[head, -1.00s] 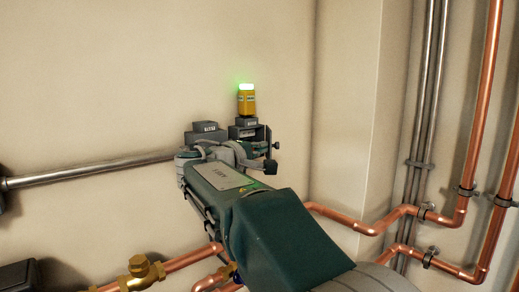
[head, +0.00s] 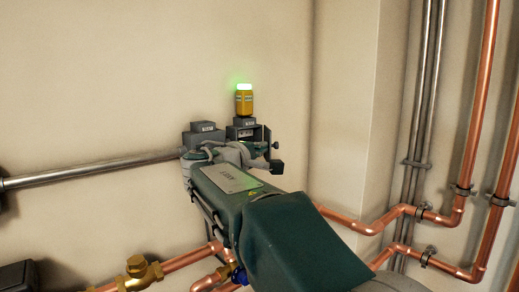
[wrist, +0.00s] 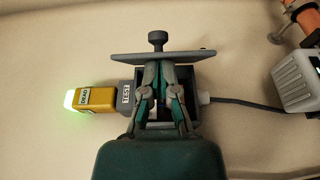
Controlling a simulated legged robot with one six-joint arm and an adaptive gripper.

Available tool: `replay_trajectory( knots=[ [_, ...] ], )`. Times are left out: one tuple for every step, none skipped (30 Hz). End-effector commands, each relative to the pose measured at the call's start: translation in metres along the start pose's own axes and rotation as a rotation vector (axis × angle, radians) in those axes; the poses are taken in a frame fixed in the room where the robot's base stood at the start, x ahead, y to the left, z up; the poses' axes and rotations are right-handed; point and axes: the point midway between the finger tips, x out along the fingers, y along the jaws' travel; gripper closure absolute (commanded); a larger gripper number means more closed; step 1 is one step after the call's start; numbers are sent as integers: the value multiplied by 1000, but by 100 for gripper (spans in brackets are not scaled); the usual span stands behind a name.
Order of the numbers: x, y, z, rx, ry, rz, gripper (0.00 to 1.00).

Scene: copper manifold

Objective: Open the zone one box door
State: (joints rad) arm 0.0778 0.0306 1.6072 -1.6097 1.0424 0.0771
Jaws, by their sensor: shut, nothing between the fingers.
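The box (head: 245,133) is mounted on the wall in the head view, below a yellow unit with a green glow (head: 244,100). In the wrist view the box (wrist: 192,84) shows its dark interior. Its door (wrist: 195,54) stands out from the wall, seen nearly edge-on, with a dark knob (wrist: 158,40) on the outer face; the door stands open. My gripper (wrist: 160,72) is shut and empty, its fingers in front of the box opening and close to the door's inner face. I cannot tell whether they touch it. The fingers hide part of the interior.
A second grey labelled box (head: 204,130) sits just left. A steel pipe (head: 95,171) runs left along the wall. Copper pipes (head: 345,222) and a brass valve (head: 138,268) lie lower. A grey cable (wrist: 240,101) leaves the box. The wall above is clear.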

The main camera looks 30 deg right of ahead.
Motion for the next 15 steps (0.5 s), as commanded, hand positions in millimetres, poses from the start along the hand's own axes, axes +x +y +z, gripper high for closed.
replay_trajectory(
  knots=[
    [1, 0, 2, 1, 11, 0, 100],
    [1, 0, 3, 1, 20, 0, 100],
    [2, 1, 4, 1, 34, 0, 100],
    [2, 1, 6, 1, 44, 0, 100],
    [3, 1, 7, 1, 58, 0, 100],
    [4, 1, 8, 1, 79, 1, 100],
    [5, 1, 10, 1, 95, 1, 100],
    [6, 1, 12, 1, 112, 1, 100],
    [8, 1, 14, 1, 140, 1, 100],
    [9, 1, 16, 2, 162, 1, 100],
    [10, 1, 18, 1, 185, 1, 100],
    [12, 1, 20, 0, 216, 1, 100],
    [14, 1, 22, 0, 240, 2, 100],
    [16, 1, 23, 0, 264, 1, 100],
    [18, 0, 25, 1, 295, 0, 100]
  ],
)
